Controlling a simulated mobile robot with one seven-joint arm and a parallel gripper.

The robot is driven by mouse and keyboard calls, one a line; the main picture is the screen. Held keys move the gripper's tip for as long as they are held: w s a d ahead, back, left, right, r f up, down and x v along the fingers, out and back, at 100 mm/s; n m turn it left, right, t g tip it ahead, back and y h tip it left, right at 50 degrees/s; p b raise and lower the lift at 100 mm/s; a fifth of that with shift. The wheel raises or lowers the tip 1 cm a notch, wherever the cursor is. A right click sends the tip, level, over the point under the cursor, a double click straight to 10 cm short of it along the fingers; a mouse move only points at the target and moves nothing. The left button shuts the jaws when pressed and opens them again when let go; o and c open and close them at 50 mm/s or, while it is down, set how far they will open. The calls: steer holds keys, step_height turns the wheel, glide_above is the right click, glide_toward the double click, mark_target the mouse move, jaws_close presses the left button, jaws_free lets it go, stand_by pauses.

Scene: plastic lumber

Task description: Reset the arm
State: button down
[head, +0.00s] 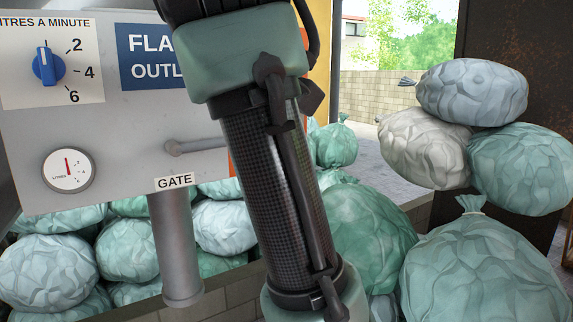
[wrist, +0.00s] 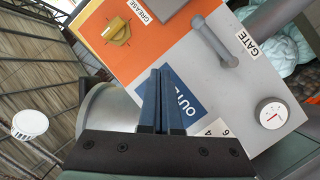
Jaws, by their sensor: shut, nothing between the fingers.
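My gripper (wrist: 160,75) shows in the wrist view with its two dark fingers together and nothing between them. It is in front of the control panel, its fingers overlapping the blue outlet sign (wrist: 187,98); I cannot tell the gap to the panel. In the head view my arm crosses the middle of the picture from top to bottom, and the gripper itself is out of that view. The arm hides part of the panel and the blue sign (head: 150,55) there.
The grey panel (head: 110,115) carries a blue knob (head: 47,65), a round gauge (head: 68,169) and a gate handle (head: 195,146). A yellow knob (wrist: 117,30) sits on its orange part. Filled bags (head: 485,265) are piled at right, others below the panel. A paved yard opens behind.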

steer(key=s+d+f+m+t+h+b, duration=0.1)
steer(key=s+d+m+t+b, duration=0.1)
steer(key=s, duration=0.4)
steer(key=s+d+f+m+t+h+b, duration=0.1)
steer(key=s+d+f+m+t, duration=0.1)
steer(key=s+m+t, duration=0.3)
steer(key=s+d+f+m+t+h+b, duration=0.1)
steer(key=s+d+f+m+t+b, duration=0.1)
steer(key=s+d+m+t, duration=0.2)
steer(key=s, duration=0.3)
steer(key=shift+s+t+b, duration=0.35)
steer(key=shift+t, duration=0.05)
